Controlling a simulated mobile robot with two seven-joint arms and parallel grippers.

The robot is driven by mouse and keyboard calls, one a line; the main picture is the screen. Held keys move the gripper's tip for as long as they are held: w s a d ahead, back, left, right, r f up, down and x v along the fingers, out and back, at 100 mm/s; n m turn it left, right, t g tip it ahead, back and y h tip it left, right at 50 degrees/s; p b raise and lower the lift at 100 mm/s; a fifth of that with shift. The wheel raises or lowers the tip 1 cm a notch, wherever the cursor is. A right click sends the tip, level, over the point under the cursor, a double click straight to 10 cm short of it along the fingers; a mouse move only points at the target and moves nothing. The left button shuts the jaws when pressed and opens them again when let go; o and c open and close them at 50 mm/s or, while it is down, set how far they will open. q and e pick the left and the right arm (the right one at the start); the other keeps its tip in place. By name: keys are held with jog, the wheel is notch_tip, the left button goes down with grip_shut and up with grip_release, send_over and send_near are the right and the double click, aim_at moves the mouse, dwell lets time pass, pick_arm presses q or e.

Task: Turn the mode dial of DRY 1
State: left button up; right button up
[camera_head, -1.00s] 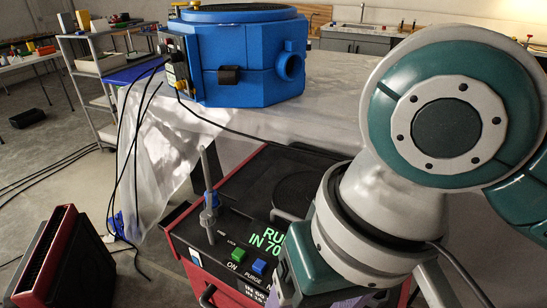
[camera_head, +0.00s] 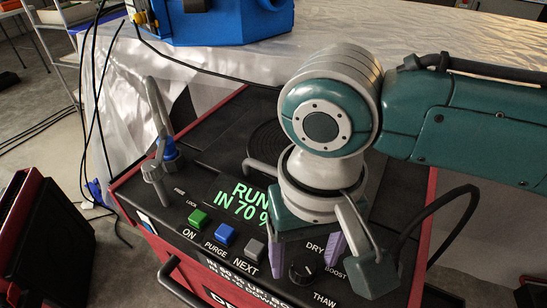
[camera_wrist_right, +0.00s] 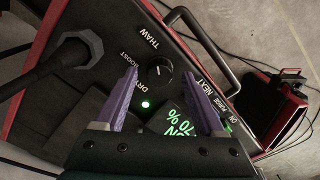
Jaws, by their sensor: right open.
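The DRY 1 machine (camera_head: 200,150) is a red-edged black unit with a sloping control panel. Its mode dial (camera_head: 302,271) is a small round black knob with a white mark, near the labels DRY, BOOST and THAW. The dial also shows in the wrist view (camera_wrist_right: 159,72); its exact setting is hard to read. My right gripper (camera_head: 306,262) is open, its two purple fingers pointing down over the panel. In the wrist view its fingertips (camera_wrist_right: 161,75) appear on either side of the dial, with visible gaps. My left gripper is not in view.
A lit display (camera_head: 238,202) reads RUN IN 70 %. Green, blue and grey buttons (camera_head: 225,235) sit left of the dial. A grey rod fitting (camera_head: 155,165) stands at the panel's left. A black cable plug (camera_wrist_right: 75,50) is close to the fingers. A front handle (camera_wrist_right: 205,40) projects.

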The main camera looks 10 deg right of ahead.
jog(key=shift+f, duration=0.45)
grip_shut()
dwell(0.3)
